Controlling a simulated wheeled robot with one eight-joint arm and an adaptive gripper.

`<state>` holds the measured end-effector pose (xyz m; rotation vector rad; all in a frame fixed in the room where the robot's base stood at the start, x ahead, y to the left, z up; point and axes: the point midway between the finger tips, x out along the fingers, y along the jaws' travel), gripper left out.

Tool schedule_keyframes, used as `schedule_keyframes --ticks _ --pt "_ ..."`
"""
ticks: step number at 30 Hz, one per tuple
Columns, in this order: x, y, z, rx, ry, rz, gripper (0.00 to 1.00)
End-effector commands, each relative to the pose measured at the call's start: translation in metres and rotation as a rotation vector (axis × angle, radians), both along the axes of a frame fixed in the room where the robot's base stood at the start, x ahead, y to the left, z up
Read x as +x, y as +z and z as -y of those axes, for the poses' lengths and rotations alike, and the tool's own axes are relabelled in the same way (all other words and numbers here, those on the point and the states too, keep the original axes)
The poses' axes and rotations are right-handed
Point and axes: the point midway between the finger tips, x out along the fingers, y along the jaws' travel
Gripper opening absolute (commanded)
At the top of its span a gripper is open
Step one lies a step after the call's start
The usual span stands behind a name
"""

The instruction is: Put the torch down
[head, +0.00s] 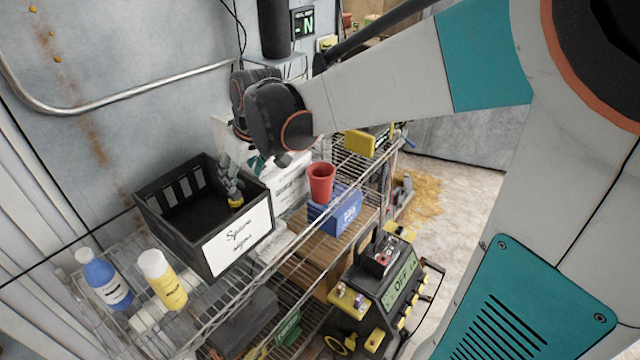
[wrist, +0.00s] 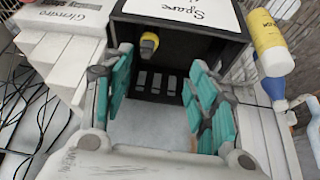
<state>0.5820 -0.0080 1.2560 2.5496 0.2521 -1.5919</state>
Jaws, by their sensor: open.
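A small item with a yellow end, which I take to be the torch (wrist: 149,44), is inside the black bin (wrist: 185,38), close to its labelled wall. Its yellow end also shows in the head view (head: 236,203), and the rest is mostly hidden.
The bin stands on a wire shelf (head: 215,300). A blue bottle (head: 105,283) and a yellow bottle (head: 163,280) stand at its left front. White boxes (head: 290,188), a blue box (head: 337,212) and a red cup (head: 320,181) are to its right. The wall is close behind.

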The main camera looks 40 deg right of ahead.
Motion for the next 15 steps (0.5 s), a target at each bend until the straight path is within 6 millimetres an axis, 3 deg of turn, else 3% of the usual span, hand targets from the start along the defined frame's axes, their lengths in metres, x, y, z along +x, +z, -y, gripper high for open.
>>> schedule_keyframes --ticks 1,9,15 --pt "-0.020 0.007 -0.003 0.000 -0.008 0.008 0.53" --pt "-0.088 0.028 -0.007 0.005 -0.075 0.055 0.53" --pt "-0.136 0.032 -0.008 0.013 -0.122 0.093 0.53"
